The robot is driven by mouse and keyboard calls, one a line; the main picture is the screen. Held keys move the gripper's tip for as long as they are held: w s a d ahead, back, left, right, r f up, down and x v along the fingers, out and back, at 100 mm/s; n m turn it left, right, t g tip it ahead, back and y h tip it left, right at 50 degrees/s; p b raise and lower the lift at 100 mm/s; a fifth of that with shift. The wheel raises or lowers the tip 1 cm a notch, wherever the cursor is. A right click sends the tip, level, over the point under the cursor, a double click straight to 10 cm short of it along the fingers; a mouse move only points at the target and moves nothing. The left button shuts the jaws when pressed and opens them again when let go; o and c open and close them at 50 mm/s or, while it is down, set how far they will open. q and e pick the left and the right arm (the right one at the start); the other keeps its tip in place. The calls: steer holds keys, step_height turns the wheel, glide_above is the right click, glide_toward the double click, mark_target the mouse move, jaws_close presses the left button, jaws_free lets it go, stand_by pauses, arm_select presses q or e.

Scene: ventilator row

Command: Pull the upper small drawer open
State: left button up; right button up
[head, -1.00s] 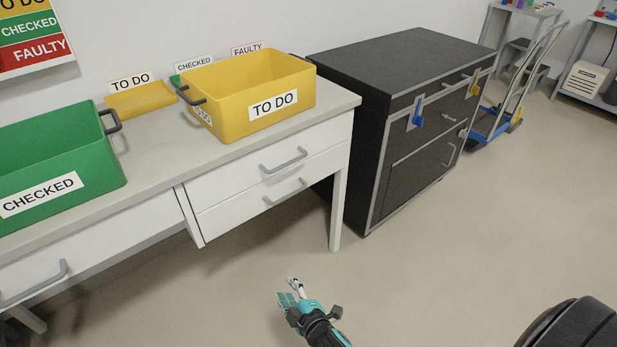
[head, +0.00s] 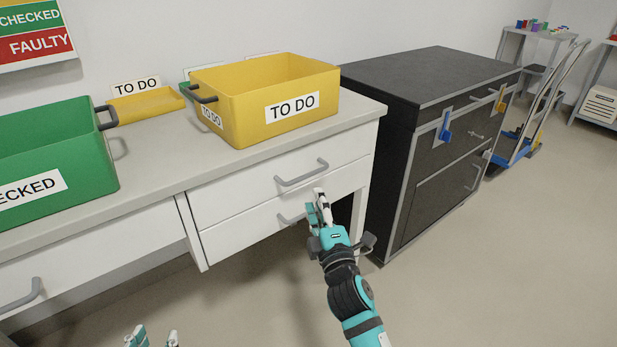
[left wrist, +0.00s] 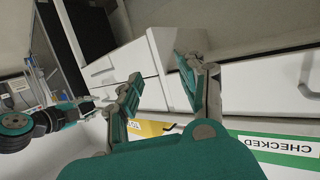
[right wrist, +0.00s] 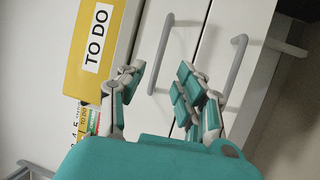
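The upper small drawer (head: 250,190) is white, with a grey bar handle (head: 302,173), and looks shut under the worktop. In the right wrist view its handle (right wrist: 161,52) lies beyond the gap between my fingers. The lower small drawer (head: 245,238) is shut below it, and its handle is partly hidden by my right gripper in the head view. My right gripper (head: 319,205) is open and empty, in front of the drawers; its fingers also show in the right wrist view (right wrist: 160,85). My left gripper (head: 152,338) is open and empty at the bottom edge, also in the left wrist view (left wrist: 158,85).
A yellow TO DO box (head: 240,105) and a green CHECKED box (head: 60,150) stand on the worktop (head: 150,177). A black cabinet (head: 440,140) stands right of the table.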

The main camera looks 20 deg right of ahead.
mark_target(308, 175)
arm_select(q)
step_height(308, 175, up, 6)
steer(key=w+d+t+h+b, duration=0.1)
steer(key=t, duration=0.3)
steer(key=shift+w+d, duration=0.15)
steer(key=shift+w, duration=0.15)
arm_select(e)
steer(key=shift+w+d+r, duration=0.1)
steer(key=shift+w+r, duration=0.15)
steer(key=shift+w, duration=1.25)
steer(key=shift+w+d+r, duration=0.1)
steer(key=shift+w+r, duration=0.2)
steer(key=shift+w, duration=1.15)
steer(key=shift+w+r, duration=0.25)
steer(key=shift+w, duration=1.25)
arm_select(q)
steer(key=shift+f, duration=0.1)
arm_select(e)
jaws_close()
